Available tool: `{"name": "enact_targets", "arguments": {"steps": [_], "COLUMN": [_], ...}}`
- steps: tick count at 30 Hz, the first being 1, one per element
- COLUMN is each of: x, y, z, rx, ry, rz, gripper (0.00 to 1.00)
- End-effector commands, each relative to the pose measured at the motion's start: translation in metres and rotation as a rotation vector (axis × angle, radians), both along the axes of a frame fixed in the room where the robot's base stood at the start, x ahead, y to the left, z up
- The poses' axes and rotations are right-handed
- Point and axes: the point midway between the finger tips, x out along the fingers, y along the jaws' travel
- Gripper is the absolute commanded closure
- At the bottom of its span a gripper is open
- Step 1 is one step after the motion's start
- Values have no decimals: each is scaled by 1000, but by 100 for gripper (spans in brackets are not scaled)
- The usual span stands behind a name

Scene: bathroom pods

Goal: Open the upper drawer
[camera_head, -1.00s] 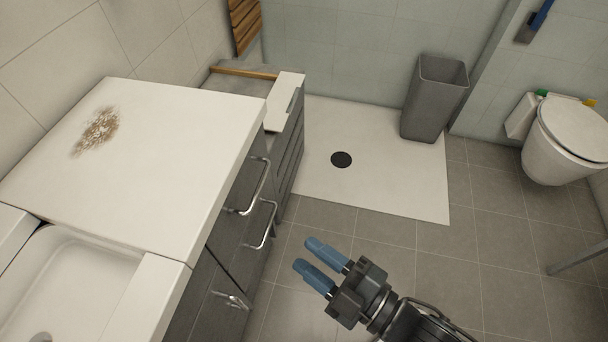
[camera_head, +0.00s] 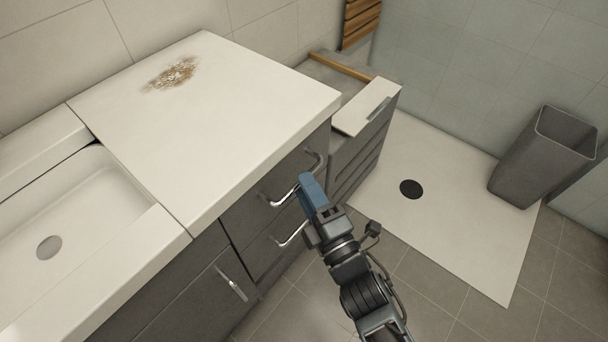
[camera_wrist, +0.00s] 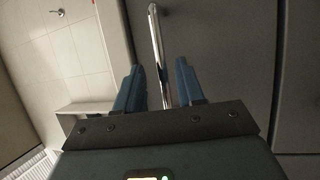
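The grey upper drawer (camera_head: 270,183) is shut in the cabinet under the white countertop. Its metal bar handle (camera_head: 282,199) shows on both sides of my gripper's blue fingers (camera_head: 311,190). In the wrist view the handle (camera_wrist: 156,45) runs lengthwise between the two blue fingers of my gripper (camera_wrist: 160,88), which are apart. A gap shows on each side of the bar, so the gripper looks open around it, not clamped. The drawer front (camera_wrist: 220,45) fills the middle of the wrist view. In the head view one finger mostly hides the other.
A lower drawer handle (camera_head: 291,236) sits just below, and a door handle (camera_head: 231,284) is to the left. The countertop edge (camera_head: 270,155) overhangs close by. A grey side unit (camera_head: 362,140) stands to the right. Floor tiles (camera_head: 430,280) are clear in front.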

Motion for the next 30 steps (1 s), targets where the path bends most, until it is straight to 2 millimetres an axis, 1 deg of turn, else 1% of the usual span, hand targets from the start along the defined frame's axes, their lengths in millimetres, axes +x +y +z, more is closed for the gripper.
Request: {"name": "enact_targets", "arguments": {"steps": [1, 3, 6, 16, 17, 28, 30], "x": [6, 13, 19, 22, 22, 22, 22], "y": [4, 8, 11, 13, 13, 13, 13], "z": [2, 3, 4, 4, 4, 5, 6], "rx": [0, 1, 1, 1, 1, 2, 3], "ry": [-1, -1, 0, 2, 2, 0, -1], "rz": [1, 1, 1, 0, 0, 1, 1], "gripper": [62, 62, 62, 62, 64, 99, 100]}}
